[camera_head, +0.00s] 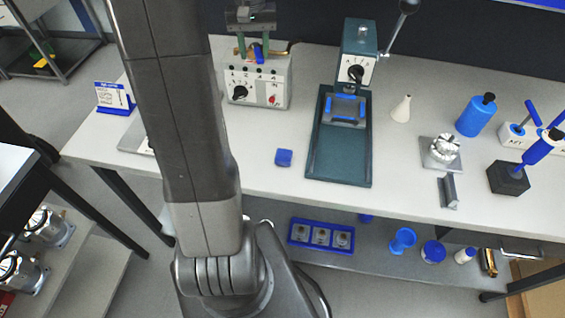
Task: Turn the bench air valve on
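A small white block (514,137) with dark lettering, seemingly "AIR", stands at the right end of the bench and looks like the air valve. A blue lever (533,113) rises at a tilt from it, leaning up and left. Another blue piece (557,118) beside it is cut off by the right picture edge. A black block with a thick blue handle (538,151) stands in front and partly hides the valve's lower right. My arm crosses the left of the view, and its gripper is out of frame.
The bench (270,188) holds a control box (257,82), a green press (340,140), a blue cube (284,158), a white cone (402,109), a blue bottle (475,115) and a metal part (443,150). A lower shelf carries a blue tray (320,236) and cups.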

